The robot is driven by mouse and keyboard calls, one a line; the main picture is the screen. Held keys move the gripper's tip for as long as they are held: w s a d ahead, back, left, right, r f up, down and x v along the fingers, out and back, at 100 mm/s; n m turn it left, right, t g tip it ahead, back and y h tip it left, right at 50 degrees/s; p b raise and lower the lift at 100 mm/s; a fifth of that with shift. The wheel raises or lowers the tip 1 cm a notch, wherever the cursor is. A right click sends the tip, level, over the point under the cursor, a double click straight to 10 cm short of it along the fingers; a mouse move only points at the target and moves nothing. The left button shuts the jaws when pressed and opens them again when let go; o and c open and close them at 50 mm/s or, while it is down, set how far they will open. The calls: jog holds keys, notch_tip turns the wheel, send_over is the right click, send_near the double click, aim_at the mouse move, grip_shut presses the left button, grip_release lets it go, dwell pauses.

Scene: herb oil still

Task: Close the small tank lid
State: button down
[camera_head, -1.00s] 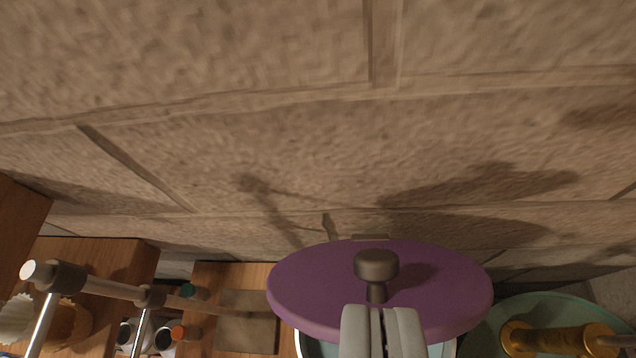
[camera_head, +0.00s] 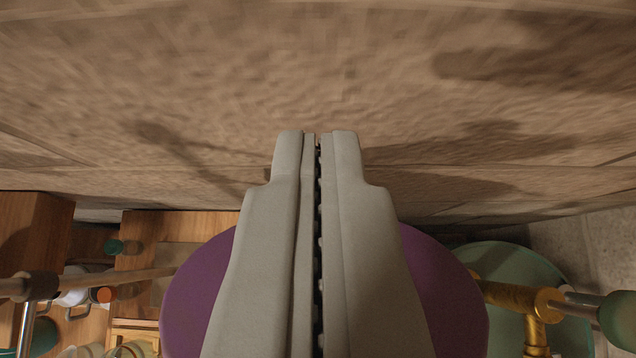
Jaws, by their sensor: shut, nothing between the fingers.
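The small tank lid is a purple disc (camera_head: 447,300) at the bottom middle of the view. It shows on both sides of my gripper, which covers its middle, so its knob and the tank under it are hidden. My gripper (camera_head: 317,140) is grey, shut and empty. It points up the picture towards the stone wall, in front of the lid. I cannot tell whether it touches the lid.
A stone wall (camera_head: 240,80) fills the upper view. At right are a green round lid (camera_head: 515,268) and a brass pipe (camera_head: 510,297). At left are wooden shelving (camera_head: 40,225), a metal rod (camera_head: 110,277) and small bottles.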

jog(key=shift+s+f, duration=0.1)
jog(key=shift+s, duration=0.7)
jog(key=shift+s+a+f, duration=0.1)
jog(key=shift+s+f, duration=0.65)
jog(key=shift+s, duration=0.2)
